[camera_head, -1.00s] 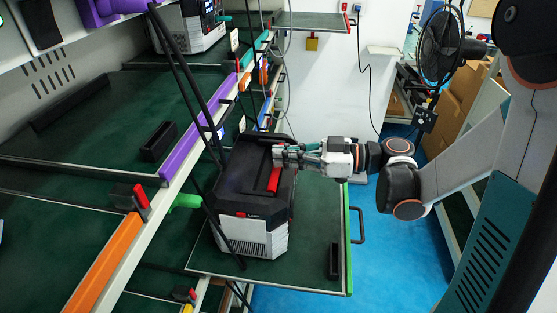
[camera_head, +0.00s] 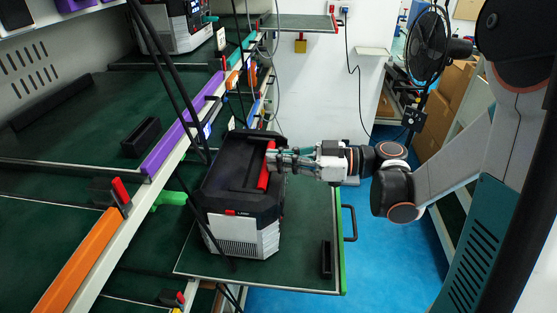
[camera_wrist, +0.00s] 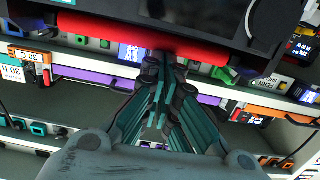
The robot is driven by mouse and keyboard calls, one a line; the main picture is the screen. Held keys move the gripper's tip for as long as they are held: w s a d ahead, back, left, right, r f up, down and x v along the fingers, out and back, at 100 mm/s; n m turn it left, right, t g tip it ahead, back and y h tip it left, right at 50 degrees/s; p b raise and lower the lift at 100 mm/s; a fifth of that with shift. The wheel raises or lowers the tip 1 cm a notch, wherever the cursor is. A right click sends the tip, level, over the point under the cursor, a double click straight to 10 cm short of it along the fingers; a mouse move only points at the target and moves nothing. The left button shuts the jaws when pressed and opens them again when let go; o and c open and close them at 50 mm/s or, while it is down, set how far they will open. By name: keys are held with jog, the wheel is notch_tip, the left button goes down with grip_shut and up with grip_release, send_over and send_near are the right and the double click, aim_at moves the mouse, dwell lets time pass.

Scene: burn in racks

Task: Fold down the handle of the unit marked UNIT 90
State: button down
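The unit with black top and pale vented lower body (camera_head: 240,235) stands on a dark green pull-out shelf (camera_head: 290,272). Its label is too small to read. Its red handle bar (camera_head: 264,172) lies along the right side of the top; whether it is fully down cannot be told. In the wrist view the bar (camera_wrist: 100,28) crosses the top of the picture. My gripper (camera_head: 270,158) is at the bar's right side. Its fingertips (camera_wrist: 166,66) are close together and look shut, with the bar just beyond them, not between them. Whether they touch it cannot be told.
Racks with orange (camera_head: 78,262) and purple (camera_head: 182,138) edges stand on the left. Thin black struts (camera_head: 172,80) run beside the unit. A black block (camera_head: 326,260) sits on the shelf's right. Blue floor (camera_head: 375,245) lies open to the right. Another unit (camera_head: 178,28) stands farther back.

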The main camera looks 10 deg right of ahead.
jog(key=shift+s+d+f, duration=0.1)
jog(key=shift+s+f, duration=0.1)
jog(key=shift+f, duration=0.45)
jog(key=r+v, duration=0.1)
jog(key=v, duration=1)
jog(key=shift+d+r, duration=0.15)
jog(key=shift+d, duration=0.25)
